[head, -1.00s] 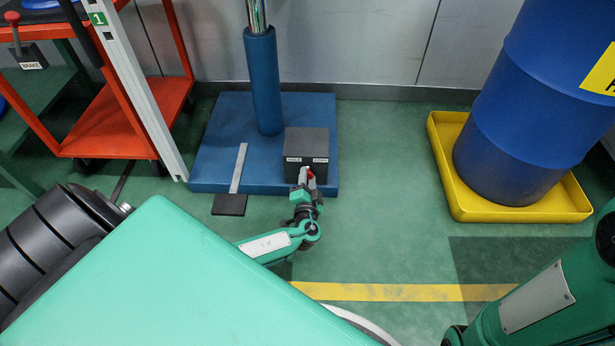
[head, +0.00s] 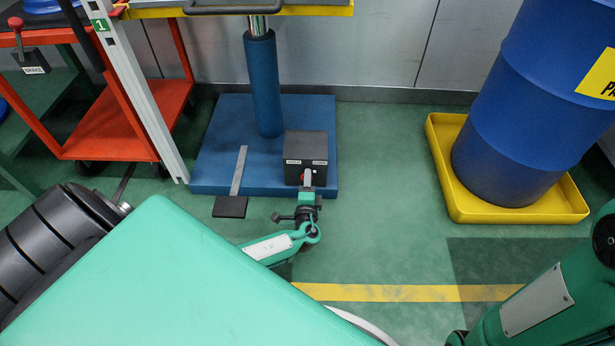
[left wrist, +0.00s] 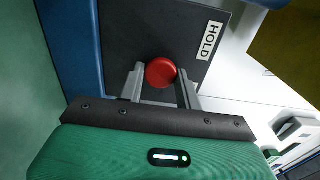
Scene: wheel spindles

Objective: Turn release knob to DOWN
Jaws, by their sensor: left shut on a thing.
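The red release knob (head: 301,178) is on the front of a dark box (head: 305,146) on the blue lift base. My left gripper (head: 308,179) is at the box front, shut on the knob. In the left wrist view the red knob (left wrist: 160,72) sits between the two grey fingers. A white HOLD label (left wrist: 209,40) is on the box face, turned sideways in that view. Two labels show on the box in the head view, too small to read surely. My right arm shows at the lower right, with its gripper out of view.
A yellow-edged platform (head: 320,11) is above the blue column (head: 263,85). A blue drum (head: 530,100) stands in a yellow tray (head: 460,212) at right. A red cart (head: 125,120) stands at left.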

